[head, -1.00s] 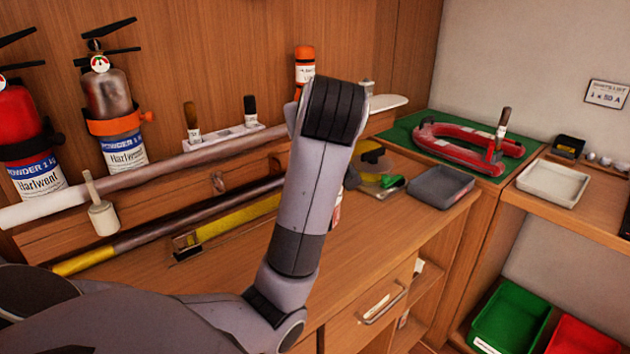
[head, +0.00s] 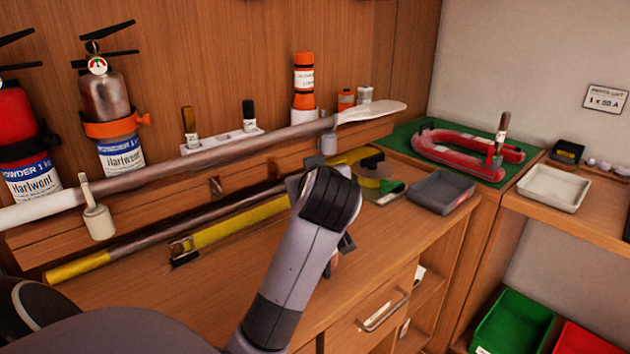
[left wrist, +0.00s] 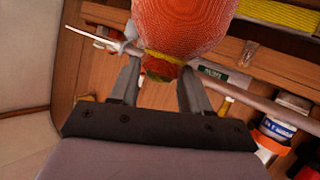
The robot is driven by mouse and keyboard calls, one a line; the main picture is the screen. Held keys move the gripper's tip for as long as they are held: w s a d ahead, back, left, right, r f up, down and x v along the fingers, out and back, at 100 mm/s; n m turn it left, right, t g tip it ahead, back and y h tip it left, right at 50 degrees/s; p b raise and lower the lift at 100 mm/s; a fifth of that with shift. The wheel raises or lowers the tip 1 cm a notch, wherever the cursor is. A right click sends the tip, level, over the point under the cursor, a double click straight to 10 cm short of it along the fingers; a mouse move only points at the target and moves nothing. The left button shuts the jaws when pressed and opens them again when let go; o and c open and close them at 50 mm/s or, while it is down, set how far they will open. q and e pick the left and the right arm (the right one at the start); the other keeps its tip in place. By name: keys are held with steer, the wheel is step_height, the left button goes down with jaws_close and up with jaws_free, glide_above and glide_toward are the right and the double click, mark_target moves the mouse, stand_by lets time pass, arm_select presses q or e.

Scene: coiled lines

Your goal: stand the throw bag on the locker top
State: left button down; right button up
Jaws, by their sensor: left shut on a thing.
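The throw bag (left wrist: 183,22) is a rounded orange mesh bag with a yellow cord tied around its neck, large at the top of the left wrist view. My left gripper (left wrist: 160,72) is shut on the gathered neck below the cord. In the head view my left wrist hides nearly all of the bag; only a small reddish patch (head: 333,264) shows beside a dark finger. The wooden locker top (head: 235,283) lies below and around my arm. I cannot tell whether the bag touches it. My right gripper is not in view.
A long paddle (head: 240,150) and a yellow-ended pole (head: 80,268) lie along the back. A red shackle-shaped object (head: 465,150) rests on a green mat. The front wood left of my arm is clear.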

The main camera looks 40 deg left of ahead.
arm_select(q)
steer(key=shift+f, duration=0.1)
steer(key=c, duration=0.5)
jaws_free()
steer(key=shift+s+d+r, duration=0.1)
steer(key=shift+d+r, duration=0.05)
steer(key=shift+r, duration=0.05)
steer(key=p+v, duration=0.1)
steer(key=v, duration=1)
steer(key=shift+s+d, duration=0.2)
steer(key=shift+d, duration=0.15)
